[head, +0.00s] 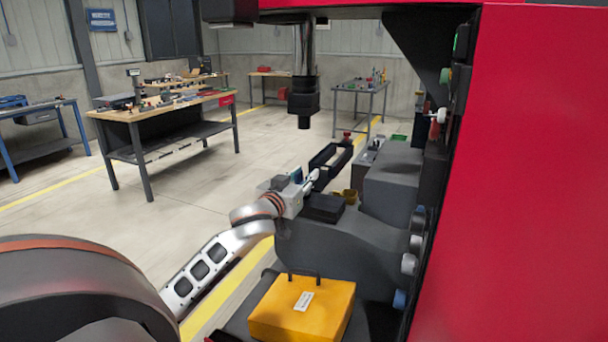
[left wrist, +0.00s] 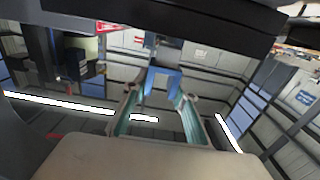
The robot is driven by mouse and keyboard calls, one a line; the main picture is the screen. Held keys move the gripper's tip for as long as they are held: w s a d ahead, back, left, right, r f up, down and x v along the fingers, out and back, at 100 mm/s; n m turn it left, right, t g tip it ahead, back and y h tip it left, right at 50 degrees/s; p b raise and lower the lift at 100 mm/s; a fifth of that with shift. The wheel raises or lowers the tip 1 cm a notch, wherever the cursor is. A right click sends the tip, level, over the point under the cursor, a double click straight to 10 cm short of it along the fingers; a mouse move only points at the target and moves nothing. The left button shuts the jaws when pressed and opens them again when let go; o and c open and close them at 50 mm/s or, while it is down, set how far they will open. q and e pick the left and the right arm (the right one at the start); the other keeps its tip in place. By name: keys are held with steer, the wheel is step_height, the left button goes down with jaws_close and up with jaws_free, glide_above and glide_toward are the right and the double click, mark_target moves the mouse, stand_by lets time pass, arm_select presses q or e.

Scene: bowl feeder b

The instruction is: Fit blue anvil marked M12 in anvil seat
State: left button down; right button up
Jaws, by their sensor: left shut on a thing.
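The blue anvil (left wrist: 163,78) shows in the left wrist view as a blue forked piece between the two fingertips. My left gripper (left wrist: 160,100) is shut on it, with a finger on either side. Its M12 mark cannot be read. In the head view my left gripper (head: 310,180) is beside the machine, above and next to a black block (head: 323,208). A black ram (head: 305,95) hangs from the red machine, higher than the gripper. I cannot make out the anvil seat. My right gripper is not in view.
The red machine frame (head: 535,180) fills the right side. A long black tray (head: 322,157) and a small yellow cup (head: 350,196) stand close beyond the gripper. An orange box (head: 285,310) is in front. Workbenches (head: 165,112) stand far left across open floor.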

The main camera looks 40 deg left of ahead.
arm_select(q)
steer(key=shift+r, duration=0.1)
stand_by(0.6)
steer(key=shift+p, duration=1.2)
stand_by(0.7)
stand_by(0.3)
steer(key=shift+f, duration=0.65)
steer(key=shift+f+b, duration=0.4)
steer(key=shift+f, duration=0.6)
steer(key=c, duration=1.6)
jaws_free()
steer(key=shift+o, duration=0.2)
steer(key=shift+f, duration=0.1)
